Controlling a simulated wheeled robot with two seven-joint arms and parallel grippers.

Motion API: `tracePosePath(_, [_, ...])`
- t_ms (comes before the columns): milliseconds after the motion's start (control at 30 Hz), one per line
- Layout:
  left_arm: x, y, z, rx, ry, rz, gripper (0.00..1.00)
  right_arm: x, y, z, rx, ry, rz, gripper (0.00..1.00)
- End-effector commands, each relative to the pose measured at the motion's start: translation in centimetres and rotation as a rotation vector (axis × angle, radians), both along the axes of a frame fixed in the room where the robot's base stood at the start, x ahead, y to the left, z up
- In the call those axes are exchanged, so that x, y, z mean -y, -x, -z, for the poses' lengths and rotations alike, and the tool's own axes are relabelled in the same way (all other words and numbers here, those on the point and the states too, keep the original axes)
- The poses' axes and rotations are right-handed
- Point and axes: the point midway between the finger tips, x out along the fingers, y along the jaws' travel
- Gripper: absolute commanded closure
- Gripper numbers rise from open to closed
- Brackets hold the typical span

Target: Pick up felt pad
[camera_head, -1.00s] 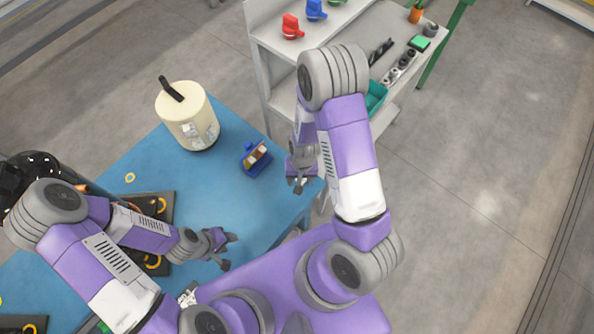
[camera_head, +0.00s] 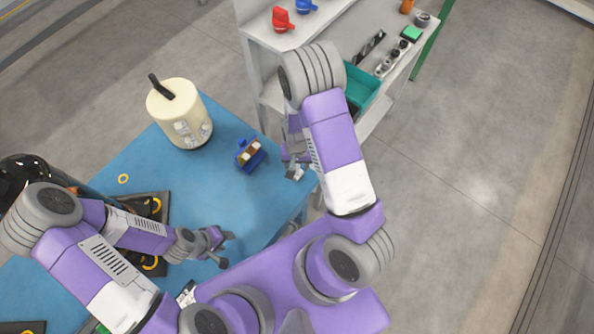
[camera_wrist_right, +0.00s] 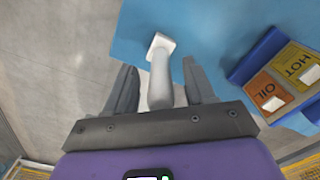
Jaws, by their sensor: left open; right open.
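I cannot tell for sure which thing is the felt pad. A small white piece with a rounded grey-white handle (camera_wrist_right: 160,74) shows in the right wrist view, its white end over the blue table's edge. In the head view a small white piece (camera_head: 296,173) shows at my right gripper (camera_head: 292,170). In the right wrist view my right gripper (camera_wrist_right: 160,88) is open, with one finger on each side of the handle and gaps visible. My left gripper (camera_head: 227,249) is open and empty over the table's near edge.
The blue table (camera_head: 210,205) carries a cream tank (camera_head: 180,115), a blue holder with OIL and HOT labels (camera_head: 250,154) and black trays with yellow rings (camera_head: 148,207). The shelf unit (camera_head: 262,38) holds red and blue valves and a teal bin (camera_head: 362,88).

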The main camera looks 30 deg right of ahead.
Motion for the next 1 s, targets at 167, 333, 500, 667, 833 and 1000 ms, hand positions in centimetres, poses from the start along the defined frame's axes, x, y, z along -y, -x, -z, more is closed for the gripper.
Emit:
tracePosePath(167, [0.0,0.0,0.0,0.0,0.0,0.0,0.57,0.0,0.0,-0.1,0.0,0.0,-0.001,0.54])
tracePosePath(333, [0.0,0.0,0.0,0.0,0.0,0.0,0.57,0.0,0.0,-0.1,0.0,0.0,-0.001,0.8])
tracePosePath(500, [0.0,0.0,0.0,0.0,0.0,0.0,0.57,0.0,0.0,-0.1,0.0,0.0,-0.001,1.0])
tracePosePath(667, [0.0,0.0,-0.1,0.0,0.0,0.0,0.57,0.0,0.0,-0.1,0.001,0.001,-0.001,1.0])
tracePosePath(833, [0.0,0.0,-0.3,0.0,0.0,0.0,0.57,0.0,-0.1,-1.0,0.003,0.001,-0.002,1.0])
tracePosePath(1000, [0.0,0.0,-1.1,0.0,0.0,0.0,0.57,-0.1,-0.2,-4.3,0.006,0.0,-0.004,1.0])
